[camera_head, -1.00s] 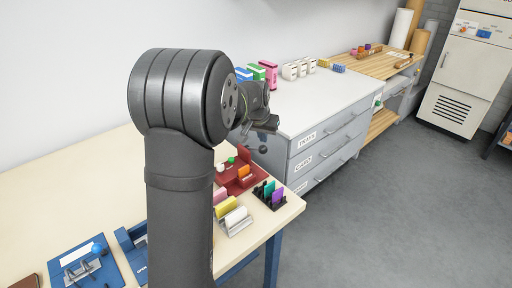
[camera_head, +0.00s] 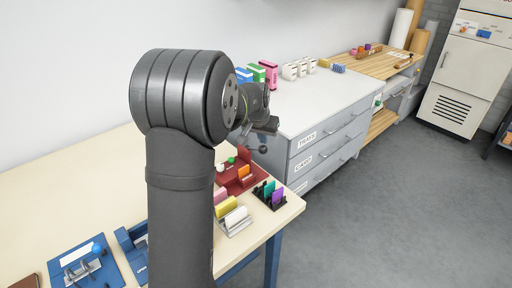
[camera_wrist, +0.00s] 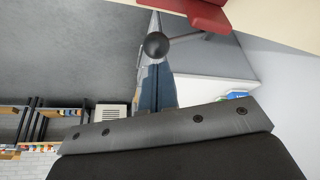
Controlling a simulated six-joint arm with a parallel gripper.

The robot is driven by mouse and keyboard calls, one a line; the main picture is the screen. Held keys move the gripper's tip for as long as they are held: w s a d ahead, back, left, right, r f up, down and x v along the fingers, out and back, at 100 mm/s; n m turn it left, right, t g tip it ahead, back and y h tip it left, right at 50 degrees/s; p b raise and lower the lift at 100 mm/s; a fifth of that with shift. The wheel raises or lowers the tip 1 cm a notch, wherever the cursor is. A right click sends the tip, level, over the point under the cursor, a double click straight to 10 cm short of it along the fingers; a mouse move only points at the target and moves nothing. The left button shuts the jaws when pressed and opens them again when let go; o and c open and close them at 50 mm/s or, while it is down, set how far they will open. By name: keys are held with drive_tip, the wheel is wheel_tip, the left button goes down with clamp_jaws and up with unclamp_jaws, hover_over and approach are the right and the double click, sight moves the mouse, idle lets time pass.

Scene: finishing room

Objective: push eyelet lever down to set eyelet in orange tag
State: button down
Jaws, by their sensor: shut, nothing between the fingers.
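The red eyelet press (camera_head: 232,183) stands near the far right end of the cream table. The orange tag (camera_head: 244,171) sits upright at it. The press's lever ends in a dark round knob (camera_head: 263,150), which sticks out past the press on the side away from me. My gripper (camera_head: 267,126) is shut and empty, just above the knob in the head view. In the wrist view the black knob (camera_wrist: 156,45) on its grey rod (camera_wrist: 187,38) is close, with part of the red press (camera_wrist: 205,16) beyond. Whether the gripper touches the knob I cannot tell.
A holder with teal and purple cards (camera_head: 272,195) and a stand with yellow and white cards (camera_head: 232,216) are near the press. Blue fixtures (camera_head: 82,268) lie at front left. A grey drawer cabinet (camera_head: 325,150) stands behind the table. Floor at right is clear.

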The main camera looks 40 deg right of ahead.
sight(264, 149)
drive_tip(key=shift+f, duration=0.75)
drive_tip(key=shift+s+f, duration=0.2)
drive_tip(key=shift+f, duration=0.65)
drive_tip(key=shift+s+f, duration=0.15)
drive_tip(key=shift+f, duration=2.05)
drive_tip(key=shift+a+f, duration=0.1)
